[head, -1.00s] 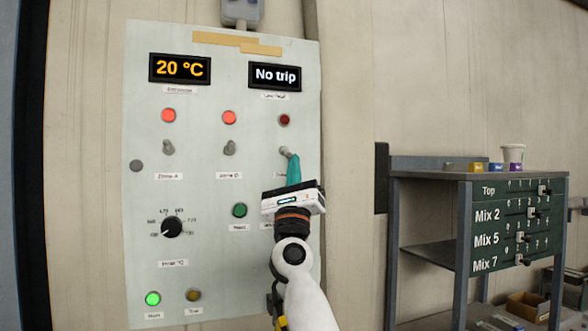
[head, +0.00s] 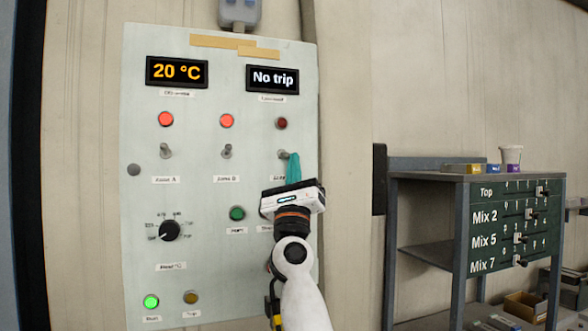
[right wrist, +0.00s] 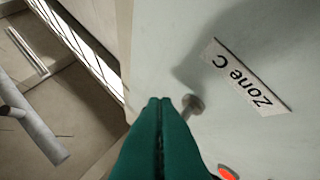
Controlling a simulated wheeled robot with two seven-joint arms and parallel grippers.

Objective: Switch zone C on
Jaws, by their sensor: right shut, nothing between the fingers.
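The zone C toggle switch (head: 284,155) is on the right of the pale panel (head: 200,270), under a dark red lamp (head: 281,123). My right gripper (head: 293,156) has its teal fingers together, with tips right beside the toggle; I cannot tell if they touch. In the right wrist view the shut fingertips (right wrist: 160,102) are close to the metal knob of the toggle (right wrist: 192,104). The "Zone C" label (right wrist: 245,78) is readable there; in the head view the fingers partly cover it. My left gripper is not in view.
The zone A switch (head: 165,151) and zone B switch (head: 226,151) stand to the left, under bright red lamps. Displays read 20 °C (head: 177,72) and No trip (head: 273,79). A dial (head: 169,230) and a green button (head: 237,213) are lower. A grey shelf (head: 420,178) stands at right.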

